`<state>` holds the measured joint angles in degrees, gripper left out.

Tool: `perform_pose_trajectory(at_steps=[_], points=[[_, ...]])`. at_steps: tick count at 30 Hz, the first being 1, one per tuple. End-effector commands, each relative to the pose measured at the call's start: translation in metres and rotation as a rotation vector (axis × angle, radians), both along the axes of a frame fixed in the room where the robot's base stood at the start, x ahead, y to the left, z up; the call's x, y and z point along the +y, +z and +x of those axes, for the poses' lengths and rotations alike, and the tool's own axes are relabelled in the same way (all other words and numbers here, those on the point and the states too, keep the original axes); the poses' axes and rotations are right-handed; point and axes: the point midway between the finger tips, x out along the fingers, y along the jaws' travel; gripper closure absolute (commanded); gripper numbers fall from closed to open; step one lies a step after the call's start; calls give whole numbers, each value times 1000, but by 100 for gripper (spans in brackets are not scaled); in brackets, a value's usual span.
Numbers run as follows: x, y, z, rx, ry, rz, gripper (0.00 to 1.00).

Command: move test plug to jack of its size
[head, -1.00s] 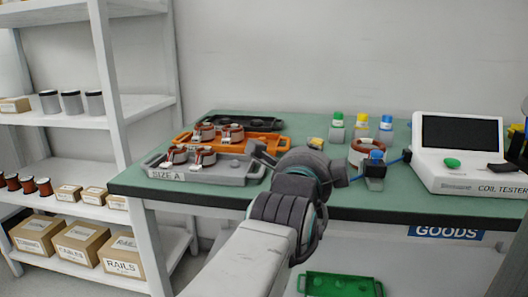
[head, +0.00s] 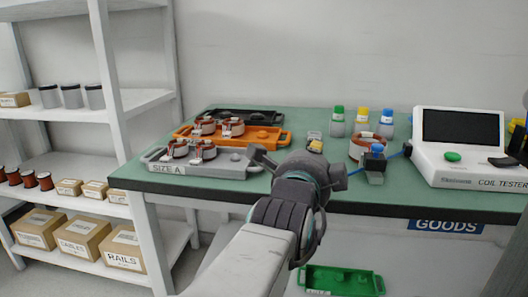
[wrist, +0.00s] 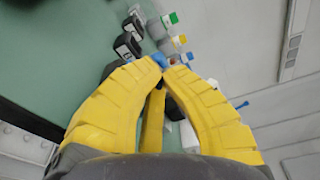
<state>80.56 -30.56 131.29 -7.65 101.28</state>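My gripper (wrist: 162,66) shows in the wrist view with yellow fingers curving together towards their tips. A small blue piece shows right at the tips; whether they grip it or it lies beyond them is unclear. In the head view my arm's dark end hides most of the gripper. A blue-topped dark block (head: 376,172) stands to its right, with a blue cable (head: 398,154) running to the tester. A bit of this cable also shows left of the block. Dark labelled blocks (wrist: 127,45), perhaps jacks, stand left of the fingertips in the wrist view. Plug size is not readable.
The coil tester (head: 470,183) stands at the right. Several capped bottles (head: 361,123) and a copper-wound ring (head: 358,148) are behind the block. Trays with wound stators, including a grey one (head: 228,172), fill the table's left. A green tray (head: 342,281) is low in front.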

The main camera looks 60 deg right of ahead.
Motion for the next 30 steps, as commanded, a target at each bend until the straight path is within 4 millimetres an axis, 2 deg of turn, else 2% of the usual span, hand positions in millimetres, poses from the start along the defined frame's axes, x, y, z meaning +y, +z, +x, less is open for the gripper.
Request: perform_pose_trajectory(at_steps=[11,19,30], points=[[0,-2,0,0,0,0,100],[0,-2,0,0,0,0,76],[4,-1,-1,0,0,-1,75]])
